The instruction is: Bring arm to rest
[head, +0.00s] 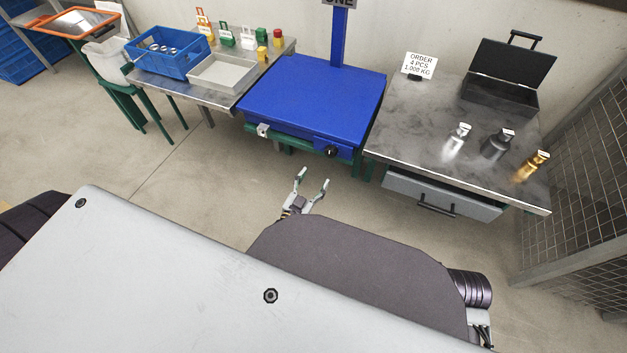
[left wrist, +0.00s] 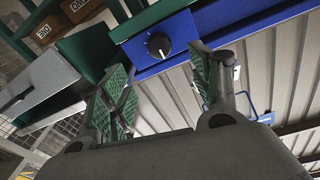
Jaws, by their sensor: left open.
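My left gripper (head: 312,186) is open and empty. In the head view it hangs over the floor in front of the blue scale (head: 312,105), apart from it. In the left wrist view its two green-padded fingers (left wrist: 165,95) are spread with nothing between them. The scale's blue edge and black knob (left wrist: 158,45) show beyond the fingers. My right gripper is not in either view.
The right table (head: 415,125) holds an open black case (head: 500,95), an order sign (head: 418,65) and silver, dark and gold weights (head: 529,166). The left table holds a blue crate (head: 166,53) and a white tray (head: 219,74). A mesh cage (head: 585,190) stands right.

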